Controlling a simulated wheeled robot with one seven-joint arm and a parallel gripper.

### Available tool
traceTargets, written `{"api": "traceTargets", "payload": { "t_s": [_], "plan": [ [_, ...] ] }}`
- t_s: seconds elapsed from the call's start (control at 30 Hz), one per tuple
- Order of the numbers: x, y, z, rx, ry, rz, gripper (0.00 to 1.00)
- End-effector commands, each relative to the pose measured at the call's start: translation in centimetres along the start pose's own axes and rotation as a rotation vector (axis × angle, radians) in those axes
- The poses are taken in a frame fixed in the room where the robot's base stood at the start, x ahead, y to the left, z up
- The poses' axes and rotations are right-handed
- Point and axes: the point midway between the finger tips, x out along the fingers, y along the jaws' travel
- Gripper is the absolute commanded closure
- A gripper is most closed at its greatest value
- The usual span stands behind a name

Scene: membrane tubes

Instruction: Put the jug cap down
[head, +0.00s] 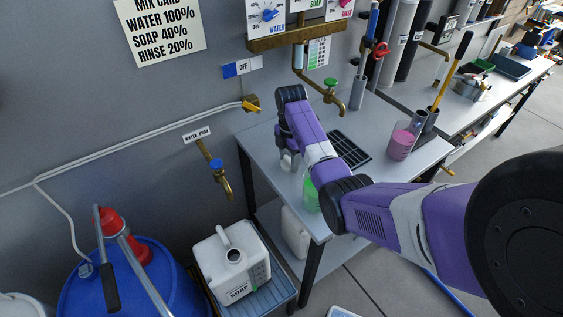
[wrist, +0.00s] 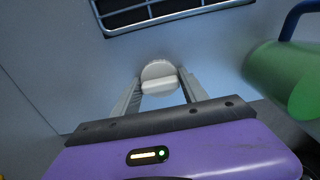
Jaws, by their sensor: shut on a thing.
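The white round jug cap (wrist: 159,76) sits between the fingertips of my gripper (wrist: 160,88) in the wrist view, and the gripper is shut on it. In the head view my gripper (head: 289,160) points down over the left part of the grey bench (head: 262,140). The cap cannot be told apart from the pale fingers there. The cap is at or close above the bench top; I cannot tell whether it touches. The white SOAP jug (head: 218,258) stands below, left of the bench, with its dark mouth uncovered.
A green container (head: 311,196) stands close to my gripper, at right in the wrist view (wrist: 285,80). A black drain grate (head: 350,150) lies beyond the gripper. A pink-filled beaker (head: 402,144) stands farther right. A brass tap (head: 340,95) overhangs the bench.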

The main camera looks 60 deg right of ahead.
Motion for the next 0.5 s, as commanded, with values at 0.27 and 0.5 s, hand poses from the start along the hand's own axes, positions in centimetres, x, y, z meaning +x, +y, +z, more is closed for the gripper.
{"api": "traceTargets", "payload": {
  "t_s": [0.27,0.5],
  "plan": [
    [-0.01,0.03,0.07,0.000,-0.001,0.001,0.87],
    [0.07,0.04,0.06,0.000,-0.001,0.001,0.27]
  ]
}}
